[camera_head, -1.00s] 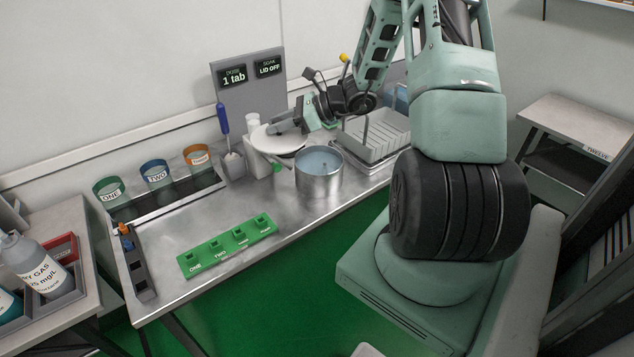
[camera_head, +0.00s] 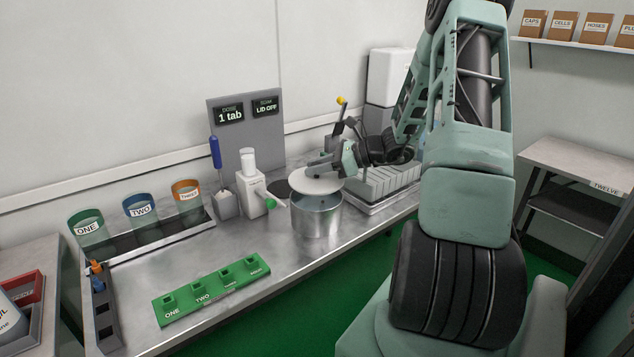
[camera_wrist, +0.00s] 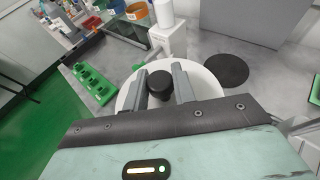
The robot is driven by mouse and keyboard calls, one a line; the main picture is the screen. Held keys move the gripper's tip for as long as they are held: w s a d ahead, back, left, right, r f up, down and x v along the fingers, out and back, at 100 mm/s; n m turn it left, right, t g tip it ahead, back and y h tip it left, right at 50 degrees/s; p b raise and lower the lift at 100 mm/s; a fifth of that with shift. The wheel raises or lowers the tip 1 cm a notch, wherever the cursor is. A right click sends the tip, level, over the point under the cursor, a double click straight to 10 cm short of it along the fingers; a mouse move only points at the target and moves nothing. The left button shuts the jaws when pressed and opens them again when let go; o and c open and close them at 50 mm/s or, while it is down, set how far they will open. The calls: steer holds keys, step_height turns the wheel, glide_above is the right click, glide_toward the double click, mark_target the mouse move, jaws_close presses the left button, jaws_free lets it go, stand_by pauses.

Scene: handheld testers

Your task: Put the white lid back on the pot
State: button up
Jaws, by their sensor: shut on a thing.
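The white lid (camera_head: 317,184) is a round disc held over the pot (camera_head: 317,220), a steel cylinder. The lid hides the back of the pot's opening, and bluish contents show below its front edge. I cannot tell whether the lid touches the rim. My gripper (camera_head: 326,166) is shut on the lid's black knob. In the wrist view, the dark knob (camera_wrist: 160,82) stands between the two fingers of my gripper (camera_wrist: 161,84), with the white lid (camera_wrist: 128,98) spread around it. The pot is hidden behind the lid there.
A dark round pad (camera_head: 281,187) lies behind the pot. A white dispenser (camera_head: 252,190) stands left, a grey rack (camera_head: 380,187) right. A sign (camera_head: 247,125) reads "1 tab" and "LID OFF". A green numbered block (camera_head: 213,289) lies front left, with bare bench between.

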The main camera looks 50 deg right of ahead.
mark_target(325, 180)
steer(key=shift+f, duration=1.85)
steer(key=shift+f+b, duration=0.4)
steer(key=shift+f, duration=0.15)
steer(key=shift+f, duration=0.1)
steer(key=o, duration=1)
